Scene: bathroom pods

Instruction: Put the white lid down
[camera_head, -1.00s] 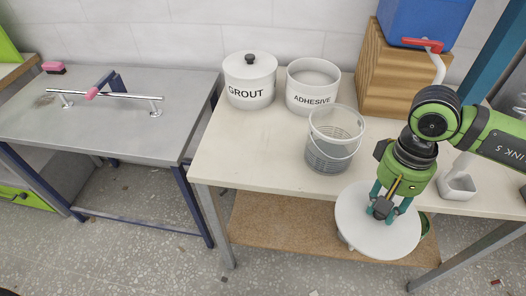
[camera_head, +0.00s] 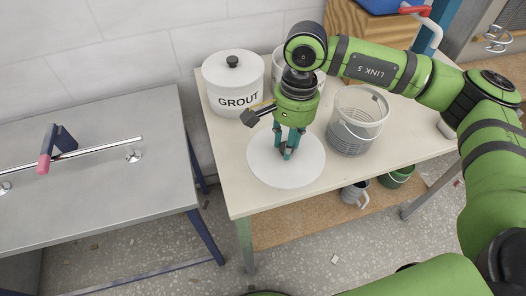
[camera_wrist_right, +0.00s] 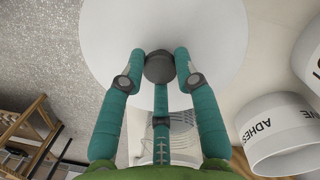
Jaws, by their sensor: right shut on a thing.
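The white lid (camera_head: 262,170) is a flat round disc with a dark knob (camera_wrist_right: 159,67). My right gripper (camera_head: 287,150) points down over it and is shut on the knob. The lid appears level over the left front part of the wooden-topped table (camera_head: 245,203); I cannot tell if it touches the top. The white ADHESIVE pot (camera_head: 277,62) is partly hidden behind my right arm; it also shows in the right wrist view (camera_wrist_right: 280,150). My left gripper is not in view.
The lidded white GROUT pot (camera_head: 233,85) stands behind the held lid. A clear bucket (camera_head: 357,120) stands to its right. A grey metal table (camera_head: 90,190) with a bar is on the left, across a gap. The front left tabletop corner is bare.

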